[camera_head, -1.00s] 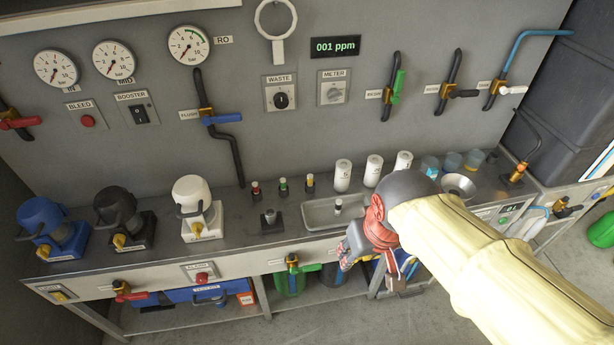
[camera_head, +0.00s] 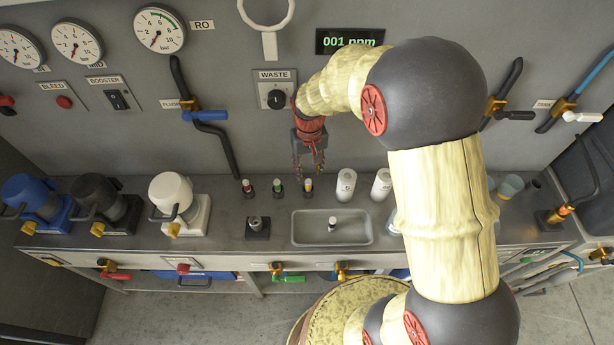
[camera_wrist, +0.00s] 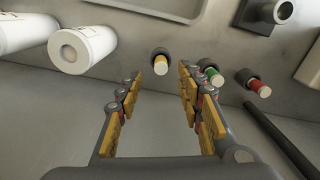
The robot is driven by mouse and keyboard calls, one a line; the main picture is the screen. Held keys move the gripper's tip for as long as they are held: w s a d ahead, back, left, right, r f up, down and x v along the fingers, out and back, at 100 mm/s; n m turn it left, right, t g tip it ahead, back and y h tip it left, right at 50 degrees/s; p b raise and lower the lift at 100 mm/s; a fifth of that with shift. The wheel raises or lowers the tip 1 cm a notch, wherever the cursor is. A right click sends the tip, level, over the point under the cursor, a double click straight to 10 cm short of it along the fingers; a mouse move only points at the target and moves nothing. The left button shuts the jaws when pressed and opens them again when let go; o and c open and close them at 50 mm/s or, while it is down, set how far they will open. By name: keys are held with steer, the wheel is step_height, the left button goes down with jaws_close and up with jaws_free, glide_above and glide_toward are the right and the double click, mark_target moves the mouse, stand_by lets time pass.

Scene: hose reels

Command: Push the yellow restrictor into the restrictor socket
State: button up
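The yellow restrictor (camera_head: 308,185) stands upright at the right end of a row of three on the counter. In the wrist view the yellow restrictor (camera_wrist: 160,62) shows a pale cap, a yellow band and a dark base, just beyond and between my fingertips. My gripper (camera_head: 309,170) points down above it, seemingly behind or over it; the exact gap is hard to tell. In the wrist view my gripper (camera_wrist: 162,90) is open, with nothing between the yellow-padded fingers. A dark block with a short round fitting (camera_head: 258,226), seemingly the restrictor socket, sits front-left of the row.
The green restrictor (camera_head: 278,187) and red restrictor (camera_head: 248,188) stand close on the left. White cylinders (camera_head: 346,184) stand to the right. A shallow sink tray (camera_head: 300,238) with a small fitting lies in front. The wall panel with the WASTE knob (camera_head: 277,97) is close behind.

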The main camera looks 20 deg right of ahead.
mark_target(308, 182)
step_height(308, 182, down, 2)
steer(key=shift+s+a+b, duration=0.1)
steer(key=shift+s+b, duration=0.05)
steer(key=shift+b, duration=0.15)
steer(key=shift+f, duration=0.6)
steer(key=f, duration=0.1)
steer(key=f+b, duration=0.1)
steer(key=f, duration=0.1)
steer(key=f+b, duration=0.1)
steer(key=shift+w+f, duration=0.25)
steer(key=shift+f, duration=0.05)
steer(key=shift+r, duration=0.1)
steer(key=c, duration=0.3)
jaws_close()
